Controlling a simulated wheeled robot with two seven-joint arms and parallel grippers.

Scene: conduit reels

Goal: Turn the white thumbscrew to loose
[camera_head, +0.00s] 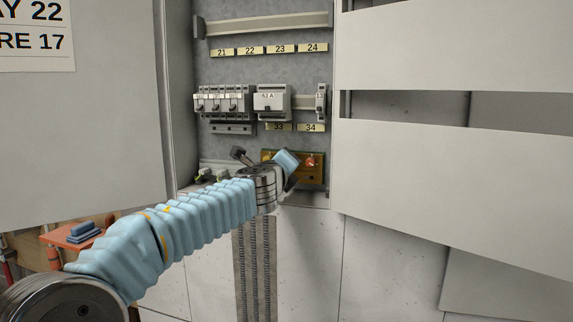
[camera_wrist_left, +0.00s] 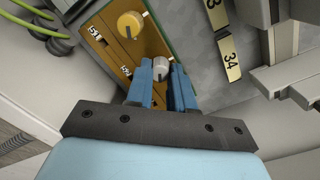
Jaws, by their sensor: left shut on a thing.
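The white thumbscrew (camera_wrist_left: 161,66) is a small pale knob with a dark mark, on a brown panel (camera_wrist_left: 114,48). It shows in the left wrist view between the blue fingertips of my left gripper (camera_wrist_left: 161,84), which is shut on it. In the head view my left arm reaches in from the left, and its gripper (camera_head: 286,161) is in front of the brown panel (camera_head: 318,173), hiding the thumbscrew. My right gripper is in neither view.
A yellow knob (camera_wrist_left: 130,25) with a white pointer sits beside the thumbscrew. In the head view a red-orange knob (camera_head: 311,161) shows on the panel. Breakers (camera_head: 222,101) and a grey module (camera_head: 271,100) are above. Cabinet doors stand at left (camera_head: 85,140) and right (camera_head: 450,170).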

